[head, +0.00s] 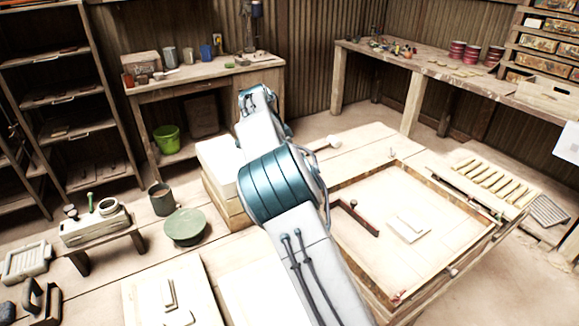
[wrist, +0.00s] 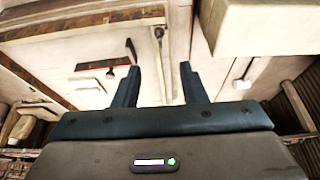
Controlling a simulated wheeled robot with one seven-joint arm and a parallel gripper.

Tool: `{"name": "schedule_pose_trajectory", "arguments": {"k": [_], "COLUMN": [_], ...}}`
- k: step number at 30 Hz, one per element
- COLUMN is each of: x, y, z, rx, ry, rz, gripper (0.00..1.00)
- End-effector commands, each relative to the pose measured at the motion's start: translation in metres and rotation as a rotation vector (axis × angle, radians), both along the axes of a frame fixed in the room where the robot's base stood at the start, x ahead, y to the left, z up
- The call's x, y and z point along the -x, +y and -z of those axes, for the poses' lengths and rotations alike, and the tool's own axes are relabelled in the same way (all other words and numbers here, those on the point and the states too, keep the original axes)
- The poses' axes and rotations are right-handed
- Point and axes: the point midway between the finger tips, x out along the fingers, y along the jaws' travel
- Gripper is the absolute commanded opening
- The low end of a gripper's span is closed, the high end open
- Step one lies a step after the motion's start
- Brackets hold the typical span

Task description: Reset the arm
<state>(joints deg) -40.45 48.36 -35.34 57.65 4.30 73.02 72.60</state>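My gripper (wrist: 159,67) is open in the wrist view, its two dark fingers apart with nothing gripped. In the head view my arm crosses the middle of the picture and hides the gripper. A rod with a pale round knob (head: 334,142) sticks out to the right behind my arm; I cannot tell what it is fixed to. A thin pale upright piece with a small knob (wrist: 158,32) shows beyond the finger gap in the wrist view. I cannot tell whether these are the same thing, or which is the task's arm.
A wooden frame (head: 380,178) right of my arm holds a dark bar with a knob (head: 357,217) and pale tiles (head: 408,228). A pale block (head: 218,165) stands left of my arm, near a green disc (head: 186,227) and a mug (head: 161,198). Benches line the walls.

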Motion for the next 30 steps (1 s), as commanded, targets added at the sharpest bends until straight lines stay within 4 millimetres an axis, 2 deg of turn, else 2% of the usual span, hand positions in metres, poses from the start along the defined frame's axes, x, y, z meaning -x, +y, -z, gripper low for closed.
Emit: {"name": "schedule_pose_trajectory", "arguments": {"k": [10, 13, 17, 20, 24, 30], "x": [0.001, 0.003, 0.015, 0.033, 0.064, 0.118], "y": [-0.001, -0.010, -0.042, -0.071, -0.107, -0.145], "z": [-0.002, -0.007, -0.020, -0.033, -0.048, -0.064], "rx": [-0.001, -0.013, -0.054, -0.099, -0.156, -0.220], "ry": [0.001, 0.011, 0.042, 0.072, 0.104, 0.128], "rz": [0.000, -0.004, -0.028, -0.068, -0.146, -0.280], "gripper": [0.38, 0.38, 0.38, 0.38, 0.38, 0.38]}}
